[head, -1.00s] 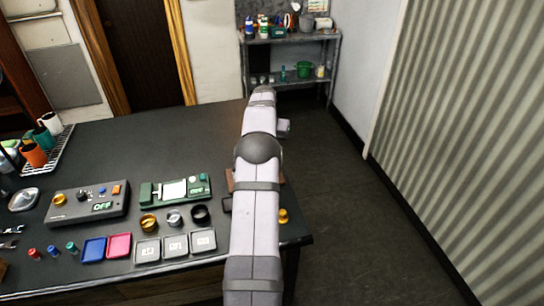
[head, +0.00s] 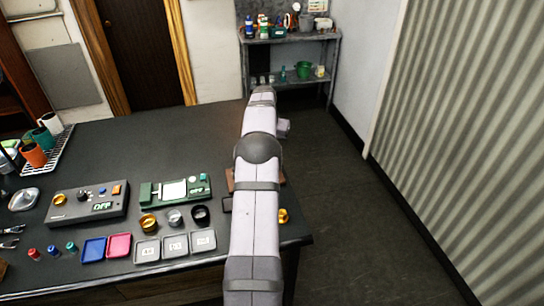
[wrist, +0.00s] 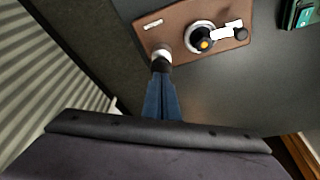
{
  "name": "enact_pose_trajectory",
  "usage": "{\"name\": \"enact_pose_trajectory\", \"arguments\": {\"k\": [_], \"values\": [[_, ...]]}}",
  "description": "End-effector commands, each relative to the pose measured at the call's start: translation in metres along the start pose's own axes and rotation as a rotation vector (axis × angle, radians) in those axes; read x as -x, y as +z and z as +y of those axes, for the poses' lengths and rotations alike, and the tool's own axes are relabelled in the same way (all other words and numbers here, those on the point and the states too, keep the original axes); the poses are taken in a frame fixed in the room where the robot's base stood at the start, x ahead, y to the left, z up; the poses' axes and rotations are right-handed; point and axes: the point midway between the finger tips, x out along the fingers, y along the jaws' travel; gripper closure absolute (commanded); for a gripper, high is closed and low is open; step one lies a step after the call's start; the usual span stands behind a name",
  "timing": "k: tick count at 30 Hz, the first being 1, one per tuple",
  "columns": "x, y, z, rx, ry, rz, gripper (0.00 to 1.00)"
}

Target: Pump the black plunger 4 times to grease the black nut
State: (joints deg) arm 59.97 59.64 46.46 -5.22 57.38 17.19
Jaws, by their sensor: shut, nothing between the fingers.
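My gripper (wrist: 161,88) shows in the wrist view with its blue fingers shut and empty. The fingertips are over a short black plunger-like part (wrist: 161,67) with a white collar, at the edge of a brown board (wrist: 180,18). I cannot tell whether they touch it. I cannot tell if a nut sits in the fitting. In the head view my arm hides most of the board and the gripper. A black ring (head: 201,215), possibly the nut, stands on the table.
A gold ring (head: 148,223) and a silver ring (head: 174,218) stand beside the black one. A green device (head: 176,190) and a grey control box (head: 87,204) reading OFF are on the table (head: 150,135). The table's right edge is close to my arm.

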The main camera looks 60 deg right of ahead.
Motion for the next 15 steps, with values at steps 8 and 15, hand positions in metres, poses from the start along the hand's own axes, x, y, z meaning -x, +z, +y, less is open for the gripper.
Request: {"name": "enact_pose_trajectory", "arguments": {"k": [8, 15], "values": [[-0.0016, 0.0005, 0.0000, 0.000, 0.000, 0.000, 1.00], [-0.0073, 0.0023, 0.0001, 0.000, 0.000, 0.000, 1.00]]}}
